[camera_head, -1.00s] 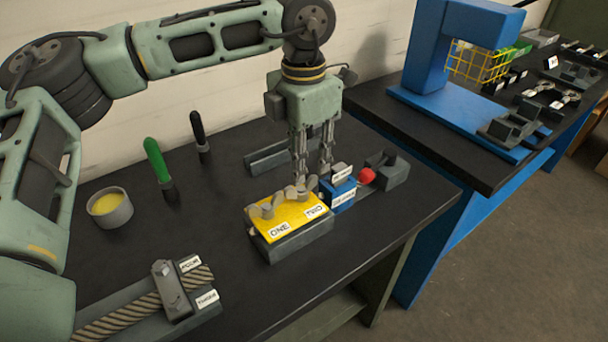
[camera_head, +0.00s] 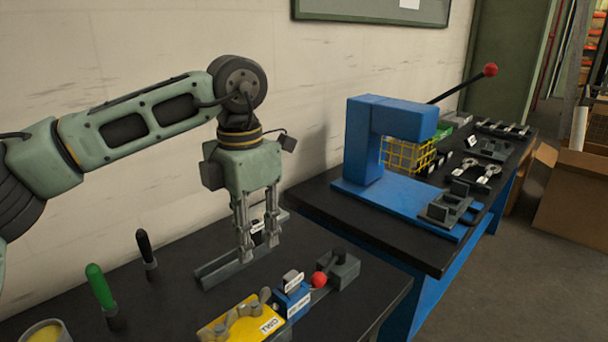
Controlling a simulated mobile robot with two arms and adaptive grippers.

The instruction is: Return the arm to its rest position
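My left gripper (camera_head: 258,247) points down with its two fingers apart and looks open. It is beyond the yellow plate (camera_head: 238,325) in the camera_head view, in front of a grey rail (camera_head: 222,268). A small dark part with a white label (camera_head: 257,226) shows between the fingers; it appears to be behind them. The yellow plate carries grey wing-shaped knobs and is cut off by the bottom edge. A blue block (camera_head: 291,299) with white labels stands next to it. My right gripper is not in view.
A red ball knob (camera_head: 319,279) and a grey block (camera_head: 338,270) sit right of the blue block. Green (camera_head: 100,285) and black (camera_head: 146,248) handled tools stand at left, near a cup (camera_head: 46,331). A blue press (camera_head: 376,150) stands on the second table.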

